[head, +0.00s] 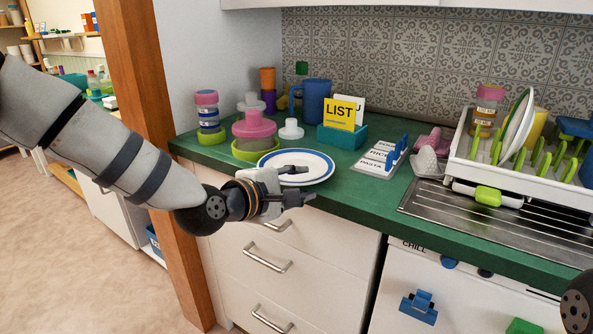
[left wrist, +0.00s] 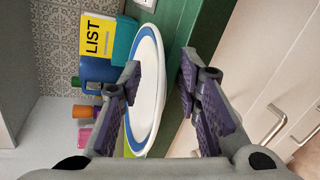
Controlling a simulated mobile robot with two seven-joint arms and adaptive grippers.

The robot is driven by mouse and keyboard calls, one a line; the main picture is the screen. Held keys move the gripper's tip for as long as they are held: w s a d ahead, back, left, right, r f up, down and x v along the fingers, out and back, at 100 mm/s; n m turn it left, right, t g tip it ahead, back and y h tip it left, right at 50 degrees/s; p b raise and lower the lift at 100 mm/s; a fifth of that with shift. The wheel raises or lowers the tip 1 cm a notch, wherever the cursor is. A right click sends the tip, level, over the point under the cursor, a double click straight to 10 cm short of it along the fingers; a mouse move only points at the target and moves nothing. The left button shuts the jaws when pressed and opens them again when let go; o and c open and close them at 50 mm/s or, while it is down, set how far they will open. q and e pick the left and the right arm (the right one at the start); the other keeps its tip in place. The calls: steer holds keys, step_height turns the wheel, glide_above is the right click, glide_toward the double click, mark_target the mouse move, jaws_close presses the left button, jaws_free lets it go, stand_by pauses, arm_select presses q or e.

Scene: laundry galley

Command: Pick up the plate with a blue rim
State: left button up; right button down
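The plate with a blue rim (head: 318,166) lies flat on the green counter, close to its front edge. It is white inside the blue band. My left gripper (head: 300,184) is at the plate's near side, open, with one finger above the plate and the other in front of the counter edge. In the left wrist view the plate (left wrist: 147,88) shows between the spread fingers (left wrist: 160,85), partly hidden by the left finger. I cannot tell whether that finger touches the plate. Nothing is gripped. My right gripper is out of view.
Behind the plate stand a pink container (head: 254,128) in a green dish, a blue pitcher (head: 315,100) and a yellow LIST card (head: 339,112). Labelled cards (head: 379,160) lie to the right. A dish rack (head: 513,178) holds another plate (head: 517,125). Drawers (head: 290,250) are below.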

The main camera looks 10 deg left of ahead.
arm_select(q)
jaws_close()
steer(key=shift+r, duration=0.1)
